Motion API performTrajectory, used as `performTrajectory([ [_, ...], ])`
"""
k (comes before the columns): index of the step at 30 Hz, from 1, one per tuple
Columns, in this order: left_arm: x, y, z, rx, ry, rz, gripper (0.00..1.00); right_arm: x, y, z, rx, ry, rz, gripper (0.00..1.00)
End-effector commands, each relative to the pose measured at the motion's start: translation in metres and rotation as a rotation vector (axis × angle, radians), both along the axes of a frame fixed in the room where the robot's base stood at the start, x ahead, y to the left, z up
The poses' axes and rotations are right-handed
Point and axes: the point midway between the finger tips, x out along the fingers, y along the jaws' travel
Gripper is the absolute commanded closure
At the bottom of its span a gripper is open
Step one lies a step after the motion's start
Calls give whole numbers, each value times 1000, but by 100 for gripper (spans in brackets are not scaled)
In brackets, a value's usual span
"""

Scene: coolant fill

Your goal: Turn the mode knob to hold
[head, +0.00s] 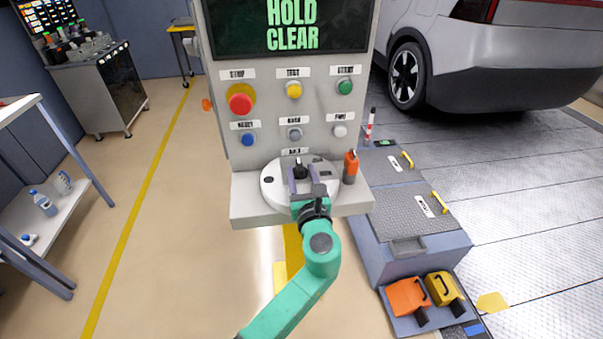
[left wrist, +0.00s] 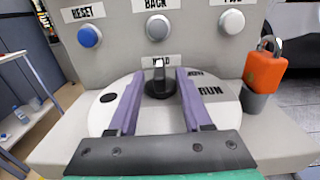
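The mode knob (head: 300,170) is a small black knob with a raised bar on a round pale dial plate (head: 270,194), on the ledge of the grey console. In the left wrist view the knob (left wrist: 159,88) stands with its bar pointing roughly up, toward a label partly hidden behind it. A "RUN" label (left wrist: 211,91) is on the dial at right. My left gripper (left wrist: 158,76) is open, its two purple fingers on either side of the knob with a visible gap at each side. In the head view my left gripper (head: 302,178) reaches in from below. My right gripper is not in view.
The console screen (head: 291,25) reads "HOLD CLEAR". Several push buttons sit above the dial, including a red one (head: 240,98). An orange padlock-like piece (head: 351,164) stands close right of the dial. A grey step box (head: 420,225) and a car (head: 500,60) are at right.

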Motion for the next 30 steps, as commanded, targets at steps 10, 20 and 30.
performTrajectory([
  [10, -6, -2, 0, 0, -2, -1, 51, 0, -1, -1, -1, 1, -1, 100],
  [20, -79, -19, -3, -2, 1, -4, 51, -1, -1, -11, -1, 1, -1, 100],
  [30, -141, -33, 0, 0, 0, 0, 51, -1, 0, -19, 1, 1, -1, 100],
])
